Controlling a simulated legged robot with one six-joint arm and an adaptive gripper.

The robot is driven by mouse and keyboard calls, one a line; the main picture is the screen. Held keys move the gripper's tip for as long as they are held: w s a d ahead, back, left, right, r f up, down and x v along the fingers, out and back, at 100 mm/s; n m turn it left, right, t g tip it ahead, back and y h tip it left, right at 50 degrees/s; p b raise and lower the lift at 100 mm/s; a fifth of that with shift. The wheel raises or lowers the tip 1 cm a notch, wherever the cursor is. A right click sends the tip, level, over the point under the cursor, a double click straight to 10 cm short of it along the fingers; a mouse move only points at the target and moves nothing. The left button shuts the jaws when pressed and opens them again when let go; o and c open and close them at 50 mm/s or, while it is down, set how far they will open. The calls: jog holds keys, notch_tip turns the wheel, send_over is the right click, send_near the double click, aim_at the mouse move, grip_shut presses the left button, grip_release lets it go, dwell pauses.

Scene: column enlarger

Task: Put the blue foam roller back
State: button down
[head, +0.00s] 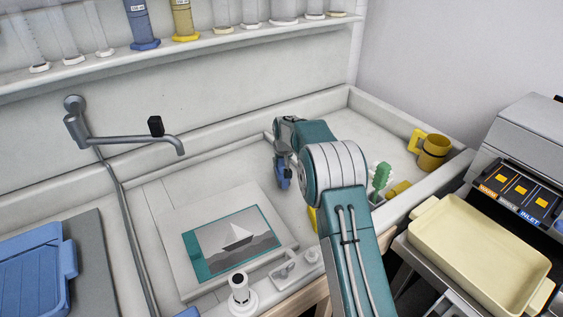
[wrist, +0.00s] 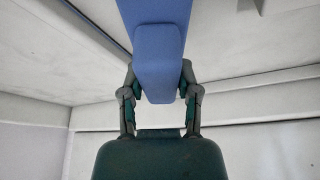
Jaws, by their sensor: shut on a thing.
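My gripper (head: 284,158) is over the sink, left of my arm's forearm. It is shut on the blue foam roller (head: 283,176), which hangs below the fingers. In the wrist view, my gripper (wrist: 158,92) has a finger on each side of the roller's smooth blue body (wrist: 160,50). The roller's far end runs out of the wrist picture at the top. My arm hides part of the sink behind it in the head view.
A sailing-boat picture (head: 232,240) lies on a board in the sink, near a tap (head: 125,138). At right are a yellow mug (head: 433,151), a green-and-white item (head: 381,178) and a cream tray (head: 478,252). A blue tray (head: 32,268) is at left. Cylinders stand on the shelf (head: 200,47).

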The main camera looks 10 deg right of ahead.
jog(key=shift+f, duration=0.55)
dwell(0.7)
jog(key=shift+c, duration=1.3)
grip_release()
jog(key=shift+r, duration=0.15)
jog(key=shift+v, duration=3.85)
jog(key=v, duration=1.2)
